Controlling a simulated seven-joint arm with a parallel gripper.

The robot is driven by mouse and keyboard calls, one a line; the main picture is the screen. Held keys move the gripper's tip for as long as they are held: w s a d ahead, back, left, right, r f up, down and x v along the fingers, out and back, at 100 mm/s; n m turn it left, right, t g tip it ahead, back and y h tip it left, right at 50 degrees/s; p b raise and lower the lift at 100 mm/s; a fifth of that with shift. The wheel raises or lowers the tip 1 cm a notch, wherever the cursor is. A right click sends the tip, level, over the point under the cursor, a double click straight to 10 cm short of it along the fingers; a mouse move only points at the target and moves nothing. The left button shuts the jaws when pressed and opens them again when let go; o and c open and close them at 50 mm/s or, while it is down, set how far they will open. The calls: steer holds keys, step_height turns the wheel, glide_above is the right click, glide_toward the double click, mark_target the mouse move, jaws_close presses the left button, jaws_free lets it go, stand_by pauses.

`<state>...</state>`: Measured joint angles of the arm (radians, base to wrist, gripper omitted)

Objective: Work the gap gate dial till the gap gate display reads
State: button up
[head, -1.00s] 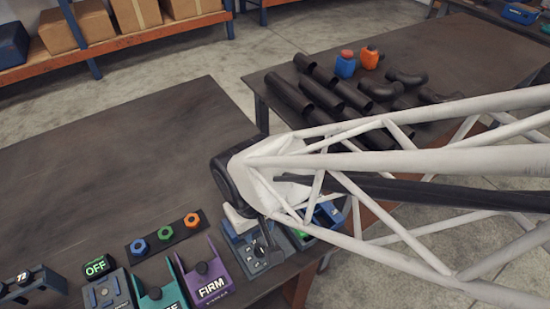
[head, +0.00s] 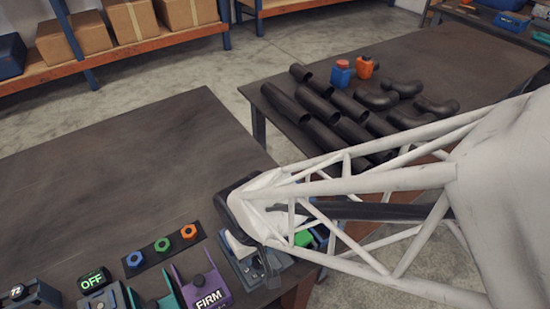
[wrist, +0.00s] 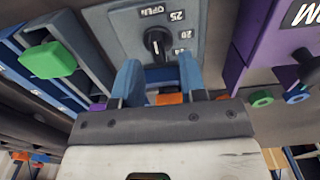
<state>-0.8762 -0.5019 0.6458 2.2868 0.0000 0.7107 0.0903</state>
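In the wrist view a black dial (wrist: 157,42) with a pale mark sits on a grey panel (wrist: 205,14). The labels OPEN, 25 and 20 stand around it, with another label partly hidden below. Contact with the dial cannot be told. In the head view the grey-blue unit (head: 246,270) under my arm's end is partly covered. I cannot tell which display belongs to the gap gate.
A purple FIRM stand (head: 208,300), a green OFF display (head: 93,281) and a display reading 72 (head: 16,292) stand to the left. A strip (head: 160,247) holds blue, green and orange nuts. Black pipes (head: 350,105) lie on the far table. The bench's far part is clear.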

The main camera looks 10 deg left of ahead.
steer(key=shift+f, duration=0.85)
steer(key=shift+c, duration=0.4)
jaws_close()
steer(key=shift+m, duration=0.4)
steer(key=m, duration=0.3)
steer(key=shift+w+d+m, duration=0.1)
steer(key=shift+d+m, duration=0.05)
steer(key=shift+m, duration=0.15)
steer(key=shift+d+m, duration=0.15)
steer(key=shift+m, duration=2.05)
